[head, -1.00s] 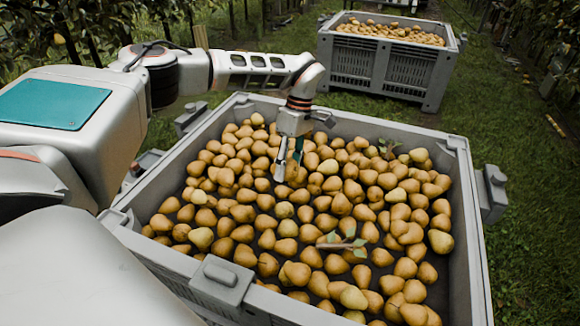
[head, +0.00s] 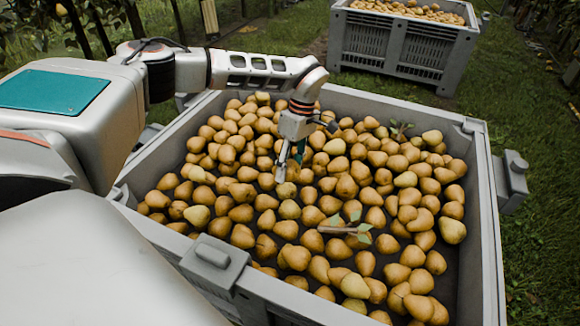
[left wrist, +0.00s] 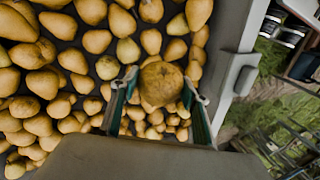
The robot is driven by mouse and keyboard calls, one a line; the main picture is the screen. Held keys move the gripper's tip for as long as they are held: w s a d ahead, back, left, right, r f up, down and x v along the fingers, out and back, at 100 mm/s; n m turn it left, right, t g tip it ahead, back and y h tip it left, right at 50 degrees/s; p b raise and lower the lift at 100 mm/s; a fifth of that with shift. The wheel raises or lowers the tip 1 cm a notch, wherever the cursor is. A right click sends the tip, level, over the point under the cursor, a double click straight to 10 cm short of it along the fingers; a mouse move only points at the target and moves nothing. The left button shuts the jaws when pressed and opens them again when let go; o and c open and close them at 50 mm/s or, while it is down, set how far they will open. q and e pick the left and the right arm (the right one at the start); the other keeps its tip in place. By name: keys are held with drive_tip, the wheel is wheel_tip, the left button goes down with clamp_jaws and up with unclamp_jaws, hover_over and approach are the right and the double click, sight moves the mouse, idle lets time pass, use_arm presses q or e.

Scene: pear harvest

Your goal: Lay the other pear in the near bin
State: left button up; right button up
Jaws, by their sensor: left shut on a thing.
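The near bin (head: 488,215) is a large grey crate full of yellow-brown pears (head: 452,230), and it fills the middle of the head view. My left gripper (head: 286,172) points down over the pears, left of the bin's middle. In the left wrist view my left gripper (left wrist: 160,105) is shut on a brown pear (left wrist: 163,80), with a finger on each side. In the head view I cannot tell this held pear from those beneath it, nor whether it touches them. My right gripper is not in view.
A second grey bin (head: 400,50) of pears stands on the grass behind. A twig with green leaves (head: 340,230) lies on the pears, right of my left gripper. The near bin's wall (left wrist: 238,45) runs along the right in the left wrist view. Grass (head: 545,245) lies to the right.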

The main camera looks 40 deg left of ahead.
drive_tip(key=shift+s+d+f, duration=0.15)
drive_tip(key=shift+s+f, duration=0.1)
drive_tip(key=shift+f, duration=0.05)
use_arm(q)
drive_tip(key=shift+f, duration=0.6)
wheel_tip(320, 180, down, 9)
drive_tip(key=b, duration=0.2)
drive_tip(key=shift+r, duration=0.2)
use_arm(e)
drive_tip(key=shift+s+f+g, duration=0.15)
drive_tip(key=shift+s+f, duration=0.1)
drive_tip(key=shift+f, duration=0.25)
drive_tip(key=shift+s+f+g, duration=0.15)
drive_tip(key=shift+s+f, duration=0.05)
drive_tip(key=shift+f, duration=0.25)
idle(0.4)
